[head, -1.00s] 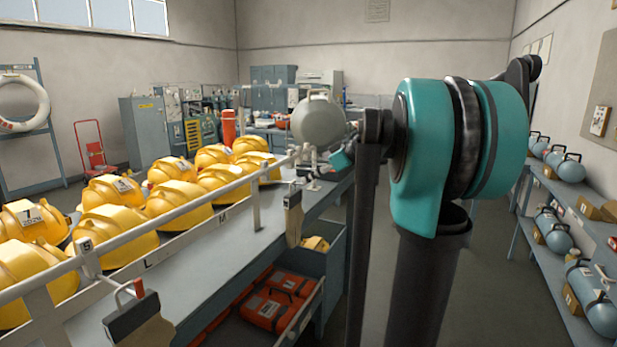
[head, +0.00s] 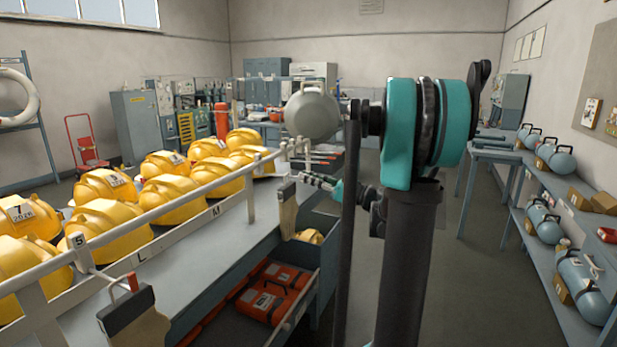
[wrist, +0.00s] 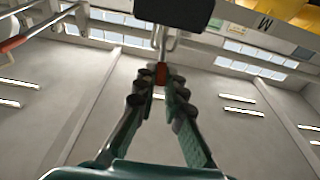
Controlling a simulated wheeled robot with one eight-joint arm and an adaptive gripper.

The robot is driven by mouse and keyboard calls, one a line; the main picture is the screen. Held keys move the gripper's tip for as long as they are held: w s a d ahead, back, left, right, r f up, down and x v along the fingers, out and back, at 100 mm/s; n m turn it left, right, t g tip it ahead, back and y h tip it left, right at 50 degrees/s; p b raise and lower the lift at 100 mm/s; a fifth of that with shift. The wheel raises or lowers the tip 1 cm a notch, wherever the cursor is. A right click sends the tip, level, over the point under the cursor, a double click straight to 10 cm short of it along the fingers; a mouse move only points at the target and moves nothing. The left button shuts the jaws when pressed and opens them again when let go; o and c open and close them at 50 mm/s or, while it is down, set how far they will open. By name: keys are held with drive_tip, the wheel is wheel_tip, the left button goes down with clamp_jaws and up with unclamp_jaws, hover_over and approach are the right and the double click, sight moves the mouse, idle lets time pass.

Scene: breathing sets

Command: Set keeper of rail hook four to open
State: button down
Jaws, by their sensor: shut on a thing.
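My gripper (wrist: 160,85) shows in the wrist view with both fingers closed in on a small orange-red tab (wrist: 161,73). The tab sits at the end of a metal rail hook (wrist: 161,38), beside a dark block (wrist: 172,10). In the head view my gripper (head: 299,178) is small, beside the far brush-like piece (head: 288,210) hanging at the rail (head: 200,192). The hook's number and the keeper's exact position are not readable there. A nearer hook with a red tab (head: 132,282) is beside the number 5 plate (head: 79,239).
Yellow helmets (head: 103,222) stand on the bench (head: 215,245) behind the rail. Red cases (head: 270,300) lie in the open drawer below. Shelves with blue cylinders (head: 575,275) line the right wall. The floor (head: 470,270) between is clear.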

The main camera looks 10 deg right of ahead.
drive_tip(key=shift+f+y, duration=0.1)
drive_tip(key=shift+y, duration=0.2)
idle(0.4)
drive_tip(key=c, duration=1.6)
unclamp_jaws()
drive_tip(key=shift+d, duration=0.1)
drive_tip(key=v, duration=1.2)
drive_tip(key=shift+s+f, duration=0.1)
drive_tip(key=shift+f, duration=0.05)
